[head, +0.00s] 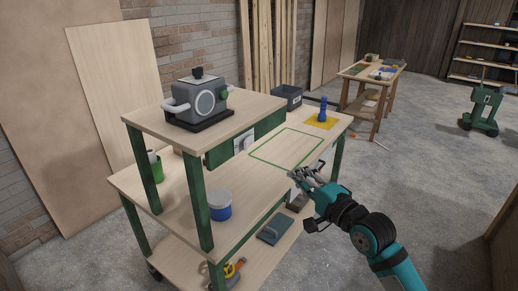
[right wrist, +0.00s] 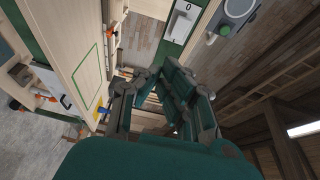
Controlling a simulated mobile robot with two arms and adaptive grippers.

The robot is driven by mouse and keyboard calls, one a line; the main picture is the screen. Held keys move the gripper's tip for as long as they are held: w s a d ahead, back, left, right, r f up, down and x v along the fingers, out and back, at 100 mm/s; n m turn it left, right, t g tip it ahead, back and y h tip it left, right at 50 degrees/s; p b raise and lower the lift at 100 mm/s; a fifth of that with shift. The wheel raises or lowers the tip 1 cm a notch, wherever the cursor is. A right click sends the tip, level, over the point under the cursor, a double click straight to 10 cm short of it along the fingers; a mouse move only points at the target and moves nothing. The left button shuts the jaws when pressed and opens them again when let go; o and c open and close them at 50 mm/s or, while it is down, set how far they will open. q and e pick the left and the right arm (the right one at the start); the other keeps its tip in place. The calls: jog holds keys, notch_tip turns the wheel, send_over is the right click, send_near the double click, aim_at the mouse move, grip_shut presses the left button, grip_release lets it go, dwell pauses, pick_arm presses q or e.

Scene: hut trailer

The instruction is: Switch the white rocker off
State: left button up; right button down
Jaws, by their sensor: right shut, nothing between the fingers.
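The white rocker (head: 244,142) is on a white plate on the green panel under the raised shelf of the workbench. In the right wrist view the white switch plate (right wrist: 183,22) with a "0" mark is at the top, beyond the fingers. I cannot tell which way the rocker is tipped. My right gripper (head: 297,174) is shut and empty at the right edge of the bench top, apart from the switch. Its fingers also show in the middle of the right wrist view (right wrist: 160,76). My left gripper is not in view.
A grey machine (head: 198,101) stands on the raised shelf. A green outlined rectangle (head: 286,148) on the bench top is clear. A blue object (head: 322,108) stands on a yellow square at the far end, near a dark bin (head: 287,97). A blue-and-white tub (head: 220,206) is at the front.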

jog(key=shift+s+a+r, duration=0.2)
jog(key=shift+r, duration=0.55)
jog(key=p, duration=0.2)
send_near(249, 145)
jog(key=w+d, duration=0.1)
jog(key=w, duration=0.3)
jog(key=a+p, duration=0.1)
jog(key=a, duration=0.1)
jog(key=shift+w+a+f+p, duration=0.2)
jog(key=shift+w+a+p, duration=0.1)
jog(key=shift+a+p, duration=0.1)
jog(key=shift+a, duration=0.4)
jog(key=shift+f, duration=0.1)
jog(key=shift+d, duration=0.1)
